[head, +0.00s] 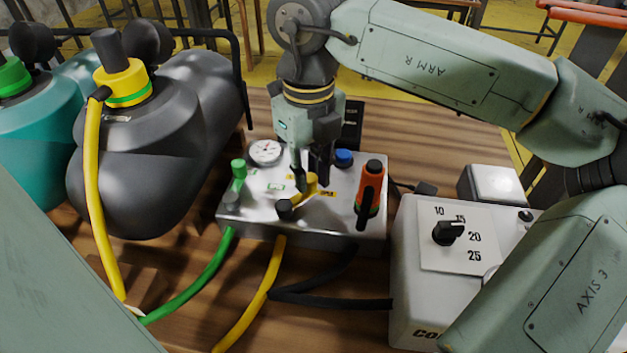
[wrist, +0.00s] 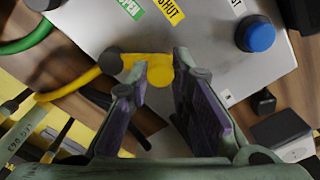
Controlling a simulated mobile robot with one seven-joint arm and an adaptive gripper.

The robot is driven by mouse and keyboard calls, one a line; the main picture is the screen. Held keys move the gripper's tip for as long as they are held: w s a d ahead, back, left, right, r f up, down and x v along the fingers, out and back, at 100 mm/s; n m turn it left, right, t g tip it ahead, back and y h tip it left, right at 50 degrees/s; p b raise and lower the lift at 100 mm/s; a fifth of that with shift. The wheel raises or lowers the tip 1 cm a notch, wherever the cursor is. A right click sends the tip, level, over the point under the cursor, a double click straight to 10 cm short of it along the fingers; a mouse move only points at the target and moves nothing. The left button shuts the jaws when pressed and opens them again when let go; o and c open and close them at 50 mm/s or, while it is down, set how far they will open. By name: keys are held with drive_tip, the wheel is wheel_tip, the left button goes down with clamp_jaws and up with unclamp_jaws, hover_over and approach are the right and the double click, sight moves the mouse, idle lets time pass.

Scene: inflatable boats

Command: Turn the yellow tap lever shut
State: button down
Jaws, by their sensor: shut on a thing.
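The yellow tap lever (head: 303,192) is on top of a silver metal box (head: 262,214). It is partly hidden by my gripper (head: 312,183) in the head view. In the wrist view the lever (wrist: 160,73) lies between the two fingertips of my gripper (wrist: 161,65), which is shut on it. A black outlet with the yellow hose (wrist: 62,88) is at the lever's left there. A yellow SHUT label (wrist: 171,9) and a green label (wrist: 128,7) are on the box top beyond the lever.
A green tap (head: 238,171), a round gauge (head: 265,152), a blue knob (head: 344,157) and an upright orange and black handle (head: 370,190) crowd the box. A white dial unit (head: 409,268) stands at right. A grey inflatable (head: 140,160) is at left.

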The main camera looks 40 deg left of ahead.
drive_tip(key=a+n, duration=0.1)
drive_tip(key=n, duration=0.1)
drive_tip(key=a+n+b, duration=0.1)
drive_tip(key=n, duration=0.1)
drive_tip(key=shift+w+a, duration=0.1)
drive_tip(key=shift+s+a+n+b, duration=0.2)
drive_tip(key=shift+a+n, duration=0.2)
drive_tip(key=shift+n, duration=0.6)
drive_tip(key=shift+s+a+n+b, duration=0.1)
drive_tip(key=shift+a+n+b, duration=0.2)
drive_tip(key=shift+n, duration=0.7)
drive_tip(key=shift+a, duration=0.1)
drive_tip(key=c, duration=1.4)
unclamp_jaws()
drive_tip(key=shift+c, duration=0.2)
drive_tip(key=shift+r, duration=0.1)
wheel_tip(320, 180, up, 12)
